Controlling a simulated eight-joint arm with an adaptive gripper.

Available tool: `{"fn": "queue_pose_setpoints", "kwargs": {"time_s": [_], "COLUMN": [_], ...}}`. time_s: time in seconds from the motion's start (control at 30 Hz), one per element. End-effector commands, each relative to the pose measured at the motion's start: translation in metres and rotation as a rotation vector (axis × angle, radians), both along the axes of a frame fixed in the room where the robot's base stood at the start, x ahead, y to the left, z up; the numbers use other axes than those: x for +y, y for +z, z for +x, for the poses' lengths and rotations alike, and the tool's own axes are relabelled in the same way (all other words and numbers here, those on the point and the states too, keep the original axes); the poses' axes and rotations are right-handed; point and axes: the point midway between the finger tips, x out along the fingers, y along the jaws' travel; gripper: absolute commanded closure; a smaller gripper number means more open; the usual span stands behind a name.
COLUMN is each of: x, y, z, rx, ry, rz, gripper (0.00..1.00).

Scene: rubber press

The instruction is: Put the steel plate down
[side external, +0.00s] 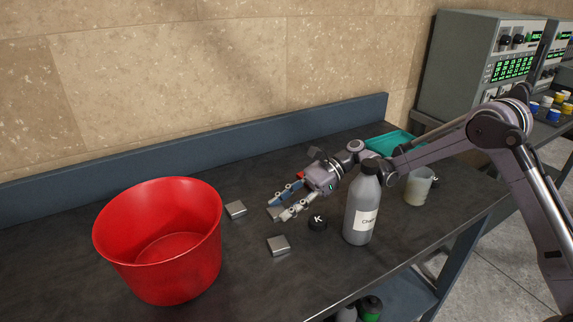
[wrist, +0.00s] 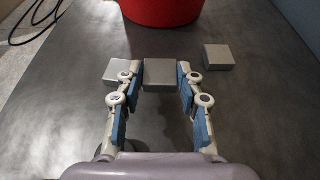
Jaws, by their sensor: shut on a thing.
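My gripper (side external: 278,209) is low over the dark bench, its fingers pointing left toward the red bucket. It is shut on a small grey steel plate (side external: 273,213), which also shows between the blue-padded fingertips in the wrist view (wrist: 160,75). I cannot tell whether this plate touches the bench. Two similar plates lie apart on the bench. One (side external: 235,209) is near the bucket, to the right in the wrist view (wrist: 219,57). The other (side external: 278,245) is nearer the side camera; in the wrist view (wrist: 117,71) the left finger partly hides it.
The red bucket (side external: 165,240) stands at left. A black K-marked piece (side external: 317,223), a grey labelled bottle (side external: 362,208) and a beaker (side external: 417,188) stand near my gripper and arm. A teal tray (side external: 390,142) lies behind. Bare bench (side external: 225,275) shows in front.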

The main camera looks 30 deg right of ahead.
Motion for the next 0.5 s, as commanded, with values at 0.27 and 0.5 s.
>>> {"fn": "queue_pose_setpoints", "kwargs": {"time_s": [0.27, 0.5], "x": [0.000, -0.001], "y": [-0.033, -0.034], "z": [0.000, 0.000], "rx": [0.000, 0.000], "ry": [0.000, 0.000], "rz": [0.001, 0.001], "gripper": [1.00, 1.00]}}
